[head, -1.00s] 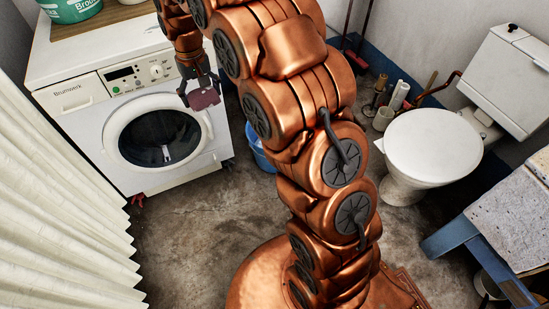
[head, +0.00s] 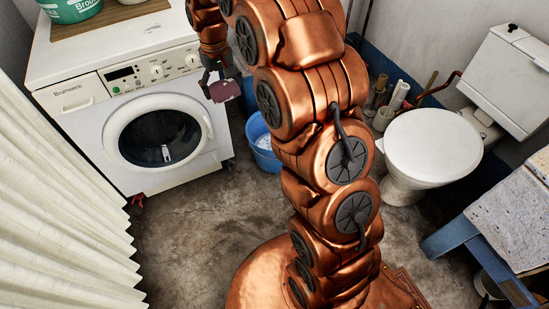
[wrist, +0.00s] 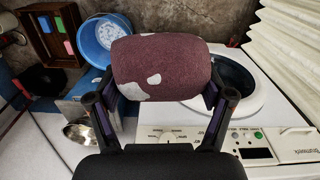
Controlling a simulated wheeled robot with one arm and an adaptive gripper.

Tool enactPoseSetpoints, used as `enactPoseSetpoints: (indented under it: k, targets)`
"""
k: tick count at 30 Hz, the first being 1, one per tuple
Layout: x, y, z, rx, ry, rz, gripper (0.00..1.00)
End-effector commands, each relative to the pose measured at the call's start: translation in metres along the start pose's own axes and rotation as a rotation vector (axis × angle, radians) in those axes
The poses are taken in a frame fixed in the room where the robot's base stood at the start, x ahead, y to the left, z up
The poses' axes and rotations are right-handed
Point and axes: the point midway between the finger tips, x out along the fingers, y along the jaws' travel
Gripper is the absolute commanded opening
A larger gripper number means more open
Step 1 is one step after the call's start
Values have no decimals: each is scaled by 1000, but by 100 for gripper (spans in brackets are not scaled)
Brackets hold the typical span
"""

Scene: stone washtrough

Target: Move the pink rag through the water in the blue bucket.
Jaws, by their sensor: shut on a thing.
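The pink rag (head: 225,91) hangs in my gripper (head: 217,80), which is shut on it. In the wrist view the rag (wrist: 160,65) is a rolled, dusky pink-purple cloth with pale patches, held between the two fingers (wrist: 160,98). The blue bucket (head: 266,158) stands on the floor to the right of the washing machine, partly hidden by my arm. The rag is well above the bucket and a little left of it in the head view. In the wrist view the bucket (wrist: 101,52) lies beyond the rag, to its upper left, with a pale, rippled inside.
The washing machine (head: 110,95) stands beside the bucket, with a green-and-white tub (head: 70,8) on top. A toilet (head: 432,150) and a blue-framed stone trough (head: 510,215) are at right. A wooden crate (wrist: 70,53) is near the bucket. White curtain (head: 60,210) hangs at left; open floor lies in front.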

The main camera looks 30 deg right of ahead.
Motion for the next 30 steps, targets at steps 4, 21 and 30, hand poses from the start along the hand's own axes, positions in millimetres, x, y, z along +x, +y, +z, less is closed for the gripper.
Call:
enactPoseSetpoints:
  k: [4, 21, 30]
  targets:
    - [0, -1, 0, 0, 0, 0, 51]
    - [0, -54, 0, -2, 0, 1, 51]
    - [0, -60, 0, 1, 0, 0, 51]
